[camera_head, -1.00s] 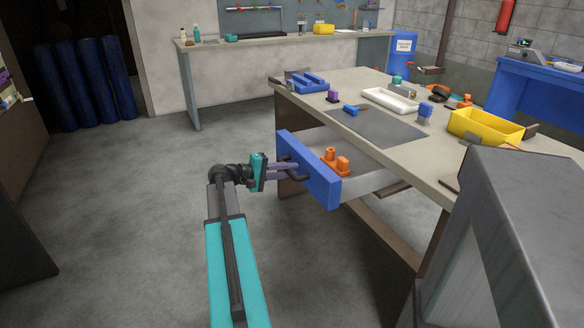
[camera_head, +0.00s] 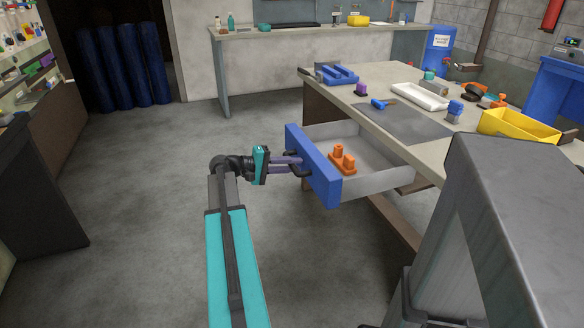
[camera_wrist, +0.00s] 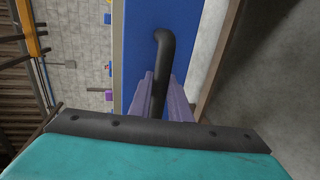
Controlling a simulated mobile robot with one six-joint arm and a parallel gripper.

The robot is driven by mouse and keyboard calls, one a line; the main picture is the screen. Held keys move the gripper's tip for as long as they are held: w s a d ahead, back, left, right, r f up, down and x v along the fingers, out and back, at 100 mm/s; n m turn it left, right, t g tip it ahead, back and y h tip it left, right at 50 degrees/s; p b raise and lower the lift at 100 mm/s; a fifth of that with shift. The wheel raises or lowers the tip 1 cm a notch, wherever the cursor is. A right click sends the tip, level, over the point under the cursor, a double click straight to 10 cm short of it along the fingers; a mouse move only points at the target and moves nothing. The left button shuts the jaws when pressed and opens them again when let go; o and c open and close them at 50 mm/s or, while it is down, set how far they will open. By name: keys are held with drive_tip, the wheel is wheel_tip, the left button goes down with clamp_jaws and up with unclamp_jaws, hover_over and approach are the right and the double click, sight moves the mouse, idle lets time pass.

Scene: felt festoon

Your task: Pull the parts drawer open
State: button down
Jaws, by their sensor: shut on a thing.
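The parts drawer stands out from under the workbench top, with a blue front (camera_head: 312,165) and a grey tray (camera_head: 372,160). An orange part (camera_head: 342,160) with two raised posts lies inside it. My gripper (camera_head: 297,162) is shut on the dark bar handle on the drawer front. In the wrist view the handle (camera_wrist: 163,60) runs between the two purple fingers (camera_wrist: 160,98), against the blue front (camera_wrist: 190,28). The ends of the fingers are partly hidden by the handle in the head view.
Open concrete floor (camera_head: 130,220) lies left of the drawer. A dark cabinet (camera_head: 40,190) stands at the far left.

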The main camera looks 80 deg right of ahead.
drive_tip(key=c, duration=1.6)
unclamp_jaws()
drive_tip(key=shift+d, duration=0.1)
drive_tip(key=shift+c, duration=0.2)
drive_tip(key=p+v, duration=0.1)
drive_tip(key=v, duration=1.2)
drive_tip(key=shift+w, duration=0.3)
